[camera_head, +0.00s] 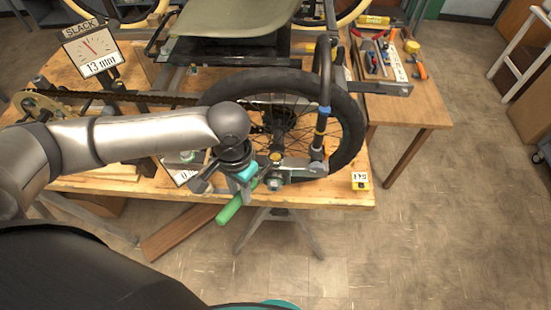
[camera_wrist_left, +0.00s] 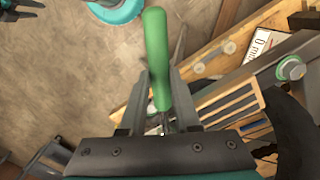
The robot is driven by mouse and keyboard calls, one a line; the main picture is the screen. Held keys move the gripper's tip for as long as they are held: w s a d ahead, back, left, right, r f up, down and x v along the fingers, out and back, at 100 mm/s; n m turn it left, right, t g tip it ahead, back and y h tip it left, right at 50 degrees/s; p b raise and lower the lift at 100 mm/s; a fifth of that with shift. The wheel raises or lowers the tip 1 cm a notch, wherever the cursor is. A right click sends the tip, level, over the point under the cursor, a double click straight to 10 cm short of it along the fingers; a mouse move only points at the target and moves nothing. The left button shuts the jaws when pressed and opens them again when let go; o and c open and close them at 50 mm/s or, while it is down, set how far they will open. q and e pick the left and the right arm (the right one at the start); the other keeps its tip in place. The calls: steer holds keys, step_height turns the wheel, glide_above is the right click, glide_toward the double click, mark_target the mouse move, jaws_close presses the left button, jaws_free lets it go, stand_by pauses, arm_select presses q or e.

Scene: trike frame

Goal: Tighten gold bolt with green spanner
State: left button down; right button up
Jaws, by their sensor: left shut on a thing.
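The green spanner's handle (camera_head: 231,211) sticks out below my left gripper (camera_head: 245,182), low in front of the wheel. My left gripper is shut on the spanner; in the left wrist view the green handle (camera_wrist_left: 156,55) stands between its two fingers. A gold bolt head (camera_head: 275,157) shows by the wheel axle, just right of and above the gripper. The spanner's jaw end is hidden by the gripper and wrist, so I cannot tell whether it touches the bolt. A dark two-pronged end at the top left of the wrist view seems to be my right gripper (camera_wrist_left: 20,10); its jaws are unclear.
The wheel (camera_head: 350,110) and trike frame stand over the wooden bench (camera_head: 330,192). A slack gauge (camera_head: 92,48) reads 13 mm. A tool tray (camera_head: 372,62) lies at the back right. The floor in front is clear.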

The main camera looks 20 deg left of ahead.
arm_select(q)
steer(key=shift+r, duration=3.4)
steer(key=s+r, duration=0.1)
steer(key=s+a+r, duration=0.1)
steer(key=s, duration=0.1)
steer(key=s+r, duration=0.1)
steer(key=shift+s+a, duration=0.2)
steer(key=shift+s, duration=0.2)
steer(key=shift+f, duration=0.1)
